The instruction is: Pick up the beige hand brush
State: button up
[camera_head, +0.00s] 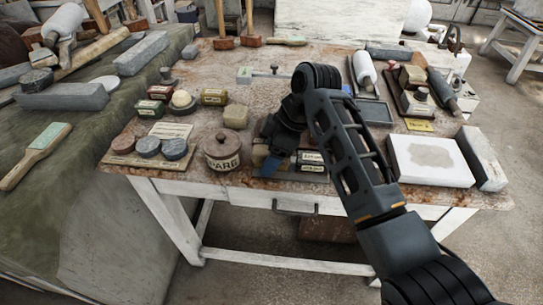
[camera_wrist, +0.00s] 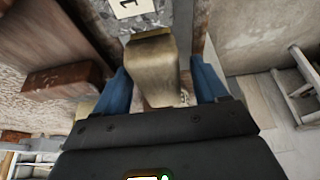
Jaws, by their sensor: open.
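My gripper (camera_head: 273,163) is low over the front edge of the table, just right of the lidded pot. In the wrist view its two blue fingers (camera_wrist: 161,78) stand apart, open. A beige, worn, block-like thing (camera_wrist: 152,62) lies between them, with gaps at the sides. It looks like the body of the hand brush, but its bristles are not clear. In the head view my arm and fingers hide most of that spot. Another brush-like tool with a tan handle and green top (camera_head: 38,152) lies on the cloth at the left.
A lidded pot (camera_head: 221,150) stands close left of my gripper. Small labelled boxes (camera_head: 312,157) sit just right of it. A white slab (camera_head: 430,160) lies at the right. The wrist view shows a reddish-brown block (camera_wrist: 66,80) at the left.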

aim_at(265, 150)
jog(key=c, duration=1.1)
jog(key=shift+r, duration=0.1)
notch_tip(265, 150, up, 4)
jog(key=shift+r+b, duration=0.1)
jog(key=shift+b, duration=0.3)
jog(key=shift+s+d+r+p, duration=0.5)
jog(key=shift+s+d+r, duration=0.55)
jog(key=shift+d, duration=0.7)
jog(key=shift+s+d+r+p, duration=0.6)
jog(key=shift+d+r, duration=0.7)
jog(key=shift+d, duration=0.45)
jog(key=shift+s+d+r+p, duration=0.4)
jog(key=shift+s+d+r, duration=0.65)
jog(key=shift+d, duration=0.7)
jog(key=shift+w+r, duration=0.15)
